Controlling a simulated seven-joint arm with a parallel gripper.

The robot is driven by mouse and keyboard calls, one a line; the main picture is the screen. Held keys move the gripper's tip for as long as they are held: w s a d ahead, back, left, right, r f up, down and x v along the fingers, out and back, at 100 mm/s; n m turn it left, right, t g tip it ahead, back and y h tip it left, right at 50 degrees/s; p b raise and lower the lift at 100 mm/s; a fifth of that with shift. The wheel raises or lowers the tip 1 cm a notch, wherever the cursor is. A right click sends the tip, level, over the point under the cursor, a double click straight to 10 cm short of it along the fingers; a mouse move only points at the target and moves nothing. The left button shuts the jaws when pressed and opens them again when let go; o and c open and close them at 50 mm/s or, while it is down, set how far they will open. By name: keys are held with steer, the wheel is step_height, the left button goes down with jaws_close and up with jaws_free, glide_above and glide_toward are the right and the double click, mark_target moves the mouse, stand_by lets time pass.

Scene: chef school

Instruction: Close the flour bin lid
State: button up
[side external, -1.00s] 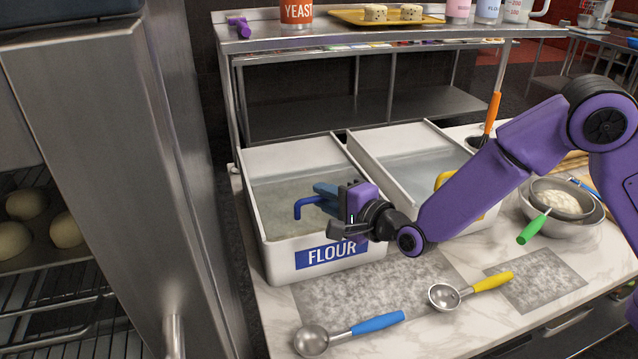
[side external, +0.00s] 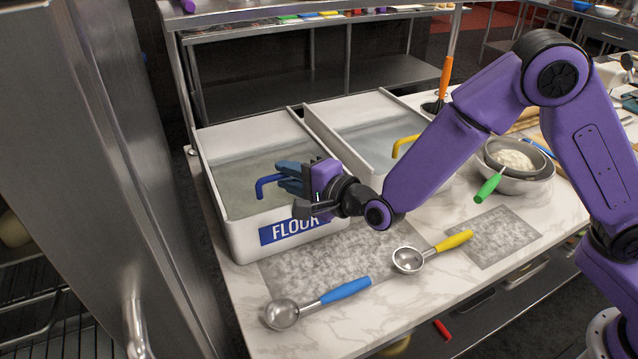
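The white flour bin (side external: 236,238) stands on the marble counter, its blue FLOUR label partly covered by my wrist. A clear pane shows over the bin, with a plain white panel at its back; I take the pane to be the lid (side external: 235,170). How far the lid is shut is hard to tell. A bent blue handle (side external: 264,186) rises near the bin's front. My gripper (side external: 284,178) is at this handle, coming from the right, with its bluish fingers over the handle's right end. Whether the fingers are closed on the handle or just beside it cannot be told.
A second white bin with a yellow handle (side external: 402,143) stands to the right. A blue-handled scoop (side external: 345,289) and a yellow-handled scoop (side external: 455,241) lie in front. Metal bowls (side external: 530,181) are at the right. A steel cabinet (side external: 75,130) stands close on the left.

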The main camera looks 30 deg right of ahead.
steer(key=v, duration=1.7)
steer(key=s+d+f+n+g+y, duration=0.1)
steer(key=s+d+f+n+g, duration=0.1)
steer(key=s+n+g, duration=0.5)
steer(key=s+d+f+n+g, duration=0.2)
steer(key=s+n+g, duration=0.3)
steer(key=n, duration=0.3)
steer(key=s+d+r+n+g+h, duration=0.1)
steer(key=s+d+n+h, duration=0.2)
steer(key=d+n, duration=0.3)
steer(key=s+d+n+g+h, duration=0.1)
steer(key=s+d+n+h, duration=0.2)
steer(key=d+n, duration=0.3)
steer(key=s+d, duration=0.1)
steer(key=d, duration=0.4)
steer(key=shift+s+d+r+g+h, duration=0.3)
steer(key=shift+s+d+r+h, duration=0.05)
steer(key=shift+d+r+h, duration=0.05)
